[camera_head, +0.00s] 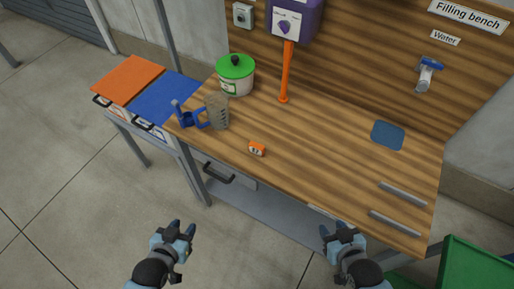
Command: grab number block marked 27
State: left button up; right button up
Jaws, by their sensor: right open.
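A small orange block (257,149) with a white label sits near the front edge of the wooden bench. Dark digits show on its label, but they are too small to read surely. My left gripper (182,229) is open and empty, low in front of the bench and left of the block. My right gripper (335,231) is open and empty, in front of the bench and right of the block. Both grippers are well apart from the block.
A clear jug (217,112) and a blue tool (186,115) stand left of the block. A green-lidded pot (236,75) and an orange post (287,72) stand behind. A blue pad (387,135) and grey bars (403,193) lie right. The bench middle is clear.

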aim_at(257, 149)
jog(key=i+j+z, duration=0.35)
jog(key=j, duration=0.35)
jog(key=j+z, duration=0.35)
jog(key=j, duration=0.35)
jog(key=i+j+z, duration=0.1)
jog(key=j+z, duration=0.25)
jog(key=j, duration=0.45)
